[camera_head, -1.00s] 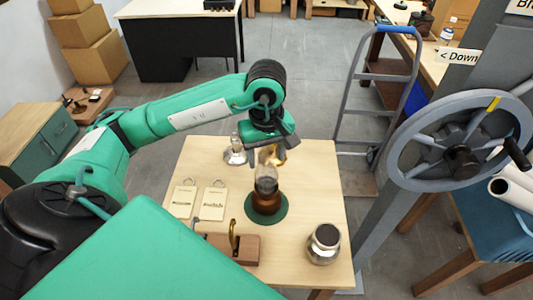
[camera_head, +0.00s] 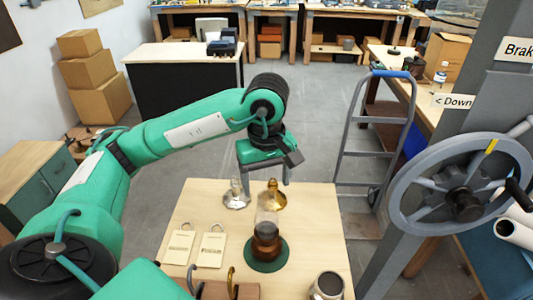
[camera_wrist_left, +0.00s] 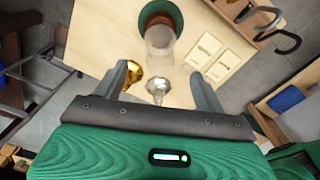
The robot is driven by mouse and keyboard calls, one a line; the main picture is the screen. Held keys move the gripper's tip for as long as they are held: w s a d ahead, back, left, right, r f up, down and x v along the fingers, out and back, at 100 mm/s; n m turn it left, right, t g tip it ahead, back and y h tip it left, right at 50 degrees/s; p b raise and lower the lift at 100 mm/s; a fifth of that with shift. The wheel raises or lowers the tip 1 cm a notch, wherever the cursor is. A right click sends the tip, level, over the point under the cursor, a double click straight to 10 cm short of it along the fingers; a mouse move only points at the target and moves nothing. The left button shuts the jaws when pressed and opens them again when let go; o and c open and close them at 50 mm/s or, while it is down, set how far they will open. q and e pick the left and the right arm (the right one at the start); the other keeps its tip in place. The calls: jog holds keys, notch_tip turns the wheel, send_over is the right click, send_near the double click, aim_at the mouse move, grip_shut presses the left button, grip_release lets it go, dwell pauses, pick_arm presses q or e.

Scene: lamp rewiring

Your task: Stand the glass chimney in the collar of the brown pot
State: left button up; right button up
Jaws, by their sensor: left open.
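The clear glass chimney (camera_head: 267,218) stands upright on top of the brown pot (camera_head: 266,244), which sits on a round green mat (camera_head: 266,262). The chimney's lower end meets the pot's top; the collar itself is too small to make out. My left gripper (camera_head: 263,181) is open and empty, raised behind the pot toward the table's far edge, apart from the chimney. In the left wrist view the chimney (camera_wrist_left: 160,42) shows beyond the open fingers (camera_wrist_left: 160,72), with the green mat (camera_wrist_left: 163,8) behind it. My right gripper is not in view.
On the table (camera_head: 315,215), a silver lamp part (camera_head: 236,197) and a brass one (camera_head: 272,197) stand behind the pot. Two tags (camera_head: 195,247) lie at left. A wooden block (camera_head: 228,291) with hooks and a silver jar (camera_head: 327,285) are in front.

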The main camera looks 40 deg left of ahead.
pick_arm(q)
notch_tip(320, 180, up, 7)
dwell(0.6)
jog(key=shift+r, duration=0.15)
